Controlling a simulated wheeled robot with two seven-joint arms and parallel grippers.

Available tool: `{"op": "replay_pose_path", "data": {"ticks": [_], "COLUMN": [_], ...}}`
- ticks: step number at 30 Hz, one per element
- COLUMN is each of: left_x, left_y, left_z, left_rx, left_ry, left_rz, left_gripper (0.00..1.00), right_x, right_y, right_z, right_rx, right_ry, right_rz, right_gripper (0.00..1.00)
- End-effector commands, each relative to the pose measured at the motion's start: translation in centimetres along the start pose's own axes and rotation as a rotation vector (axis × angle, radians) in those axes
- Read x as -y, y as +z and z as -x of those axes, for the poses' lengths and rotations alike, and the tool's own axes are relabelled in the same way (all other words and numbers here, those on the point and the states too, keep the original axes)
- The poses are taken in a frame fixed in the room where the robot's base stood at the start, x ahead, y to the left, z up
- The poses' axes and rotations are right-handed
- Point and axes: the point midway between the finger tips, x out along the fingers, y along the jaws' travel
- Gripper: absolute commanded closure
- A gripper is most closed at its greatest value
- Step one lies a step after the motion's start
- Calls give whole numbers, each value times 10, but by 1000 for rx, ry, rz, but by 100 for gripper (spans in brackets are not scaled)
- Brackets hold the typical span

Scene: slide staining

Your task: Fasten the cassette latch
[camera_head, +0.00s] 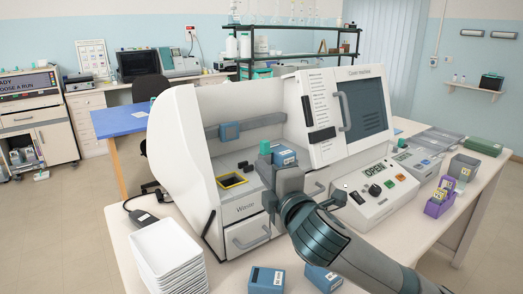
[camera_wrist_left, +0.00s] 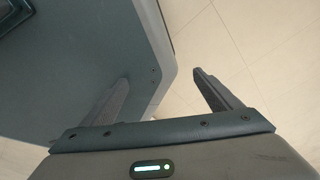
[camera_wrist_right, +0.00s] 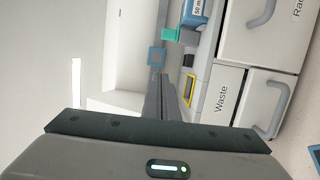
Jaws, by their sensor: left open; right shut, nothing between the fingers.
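A blue cassette (camera_head: 283,157) with a white label sits inside the open white machine (camera_head: 185,150). It also shows in the right wrist view (camera_wrist_right: 195,12). A teal part (camera_head: 265,147), possibly its latch, stands at the cassette's left end, also in the right wrist view (camera_wrist_right: 172,34). I cannot tell whether it is fastened. My right gripper (camera_wrist_right: 160,82) is shut and empty, in front of the machine's opening, apart from the teal part in the wrist view. It hides part of the machine's front in the head view. My left gripper (camera_wrist_left: 160,80) is open and empty, over the floor.
A blue block (camera_head: 229,131) sits on the machine's back rail. A yellow-framed opening (camera_head: 232,181) and the Waste drawer (camera_head: 248,235) are at left. A white tray stack (camera_head: 165,250), blue boxes (camera_head: 266,280) and a purple rack (camera_head: 440,200) stand on the bench.

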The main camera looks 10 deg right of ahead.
Motion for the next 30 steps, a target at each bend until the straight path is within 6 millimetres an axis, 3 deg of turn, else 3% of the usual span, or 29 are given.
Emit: {"op": "replay_pose_path", "data": {"ticks": [7,11,18,24,30], "left_x": [3,5,7,8,10], "left_y": [-3,9,33,30,21], "left_z": [2,6,19,30,41], "left_rx": [7,38,90,86,73], "left_ry": [-3,-5,-8,-9,-10], "left_rz": [0,1,5,5,4], "left_gripper": [16,16,16,16,16], "right_x": [-1,-2,-2,-3,-1], "right_y": [0,0,0,0,28], "right_z": [-13,-29,-69,-103,-107], "right_rx": [1,2,2,2,2], "right_ry": [-1,-1,-3,-1,-3], "right_rz": [0,0,-1,0,1], "right_gripper": [100,100,100,100,100]}}
